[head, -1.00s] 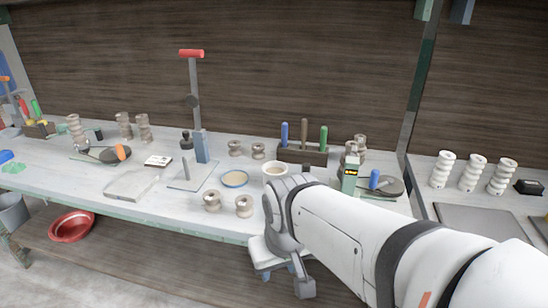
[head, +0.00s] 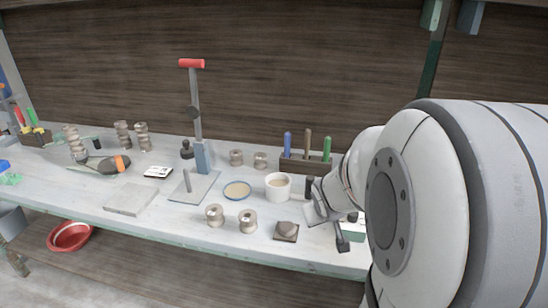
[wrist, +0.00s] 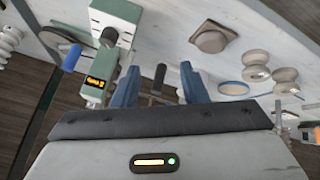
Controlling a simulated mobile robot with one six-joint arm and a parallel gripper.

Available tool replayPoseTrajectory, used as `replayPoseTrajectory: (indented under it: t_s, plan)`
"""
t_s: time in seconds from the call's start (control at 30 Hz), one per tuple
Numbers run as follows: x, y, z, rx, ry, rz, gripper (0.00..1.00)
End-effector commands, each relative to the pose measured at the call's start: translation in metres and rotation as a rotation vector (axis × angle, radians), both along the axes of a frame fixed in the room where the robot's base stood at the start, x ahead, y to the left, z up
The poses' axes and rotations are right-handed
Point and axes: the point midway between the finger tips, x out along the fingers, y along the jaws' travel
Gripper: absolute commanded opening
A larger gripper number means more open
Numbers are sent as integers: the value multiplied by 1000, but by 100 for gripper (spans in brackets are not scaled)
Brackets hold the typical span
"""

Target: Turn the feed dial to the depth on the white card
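A small white card (head: 158,172) with dark marks lies flat on the bench, left of the upright red-handled press; its writing is too small to read. A green machine (wrist: 118,20) shows at the upper left of the wrist view, with a dark round knob (wrist: 108,37) that looks like the feed dial. Beside it is a lit orange display (wrist: 95,83), not clearly legible. In the head view my arm hides most of this machine (head: 353,230). My gripper (wrist: 160,85) is open, its blue fingers apart; the knob lies outside them, to the upper left.
A white cup (head: 278,186), a blue-rimmed dish (head: 237,190), clay spools (head: 248,221) and a square block with a knob (head: 286,231) stand near my gripper. A tool rack (head: 292,165) is behind. A blue handle (wrist: 72,57) shows beside the machine.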

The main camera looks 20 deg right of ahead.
Motion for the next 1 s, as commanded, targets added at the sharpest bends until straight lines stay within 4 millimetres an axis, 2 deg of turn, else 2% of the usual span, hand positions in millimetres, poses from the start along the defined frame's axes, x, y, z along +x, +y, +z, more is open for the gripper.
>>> replayPoseTrajectory:
  t_s: [0.03,0.2,0.3,0.4,0.53,0.73,0.87,1.0]
  plan:
    - [9,-27,-4,-16,-27,-1,39]
    - [32,-94,-28,-36,-179,74,39]
    - [33,-121,-44,0,-278,128,39]
    - [25,-137,-59,60,-380,174,39]
    - [12,-146,-70,141,-501,212,39]
    - [-1,-148,-75,212,-608,240,39]
    - [8,-147,-78,223,-624,247,39]
    - [29,-145,-87,223,-622,249,39]
